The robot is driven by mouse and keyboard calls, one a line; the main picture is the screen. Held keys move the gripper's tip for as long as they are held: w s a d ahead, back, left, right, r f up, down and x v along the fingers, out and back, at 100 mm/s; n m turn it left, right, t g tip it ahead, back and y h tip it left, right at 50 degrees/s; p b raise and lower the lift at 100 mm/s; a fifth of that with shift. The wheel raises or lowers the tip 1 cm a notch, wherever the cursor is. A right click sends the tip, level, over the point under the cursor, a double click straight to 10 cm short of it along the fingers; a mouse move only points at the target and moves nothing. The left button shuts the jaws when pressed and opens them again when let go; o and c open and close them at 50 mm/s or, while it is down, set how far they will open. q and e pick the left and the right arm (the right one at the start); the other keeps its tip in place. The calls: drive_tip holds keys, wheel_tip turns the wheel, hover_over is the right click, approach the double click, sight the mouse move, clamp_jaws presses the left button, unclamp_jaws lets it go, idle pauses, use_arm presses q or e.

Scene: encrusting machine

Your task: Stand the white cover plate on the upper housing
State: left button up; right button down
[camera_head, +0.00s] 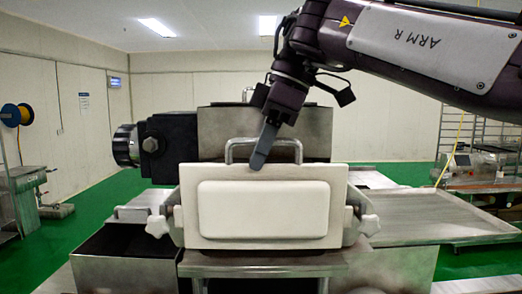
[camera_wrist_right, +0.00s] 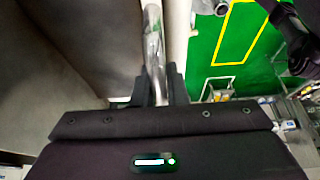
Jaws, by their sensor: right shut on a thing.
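The white cover plate (camera_head: 264,210) is upright at the centre of the head view, its raised rectangular face towards me. A metal loop handle (camera_head: 236,150) rises from its top edge. My right gripper (camera_head: 263,152) comes down from the upper right and is shut on this handle. In the right wrist view the handle's metal bar (camera_wrist_right: 153,45) runs between the two dark fingers (camera_wrist_right: 157,88). The grey metal upper housing (camera_head: 312,128) shows behind the plate. Whether the plate's lower edge rests on anything is hard to tell. My left gripper is out of view.
White star knobs (camera_head: 158,226) and (camera_head: 369,225) flank the plate on metal brackets. A metal ledge (camera_head: 262,264) is below it. A black block with a round knob (camera_head: 126,146) is at the left. A wide metal tray (camera_head: 430,218) extends to the right.

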drive_tip(key=shift+f+b, duration=0.3)
drive_tip(key=shift+f, duration=0.15)
drive_tip(key=shift+f, duration=0.15)
drive_tip(key=shift+r, duration=0.2)
